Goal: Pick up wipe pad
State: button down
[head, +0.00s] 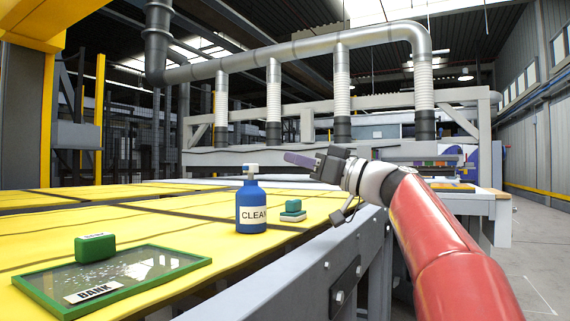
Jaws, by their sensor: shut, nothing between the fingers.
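Two green pad-like things are in the head view, and I cannot tell for sure which is the wipe pad. A small teal-green pad with a pale layer (292,211) sits on the yellow surface just right of the blue bottle. A green block (95,248) stands at the back left of a green-framed panel. My gripper (290,158) is shut and empty. It points left, in the air, and appears above the teal pad in the picture, touching neither pad.
A blue bottle (251,206) with a white top and a "CLEAN" label stands beside the teal pad. The green-framed panel (150,298), labelled "BANK", lies at the front left. The grey table edge (330,270) runs along the right. Silver pipes (290,50) hang behind.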

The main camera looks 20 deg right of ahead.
aim_at(293, 213)
jog(key=k+l, duration=0.35)
jog(key=l, duration=0.15)
jog(key=k+l, duration=0.35)
jog(key=l, duration=0.2)
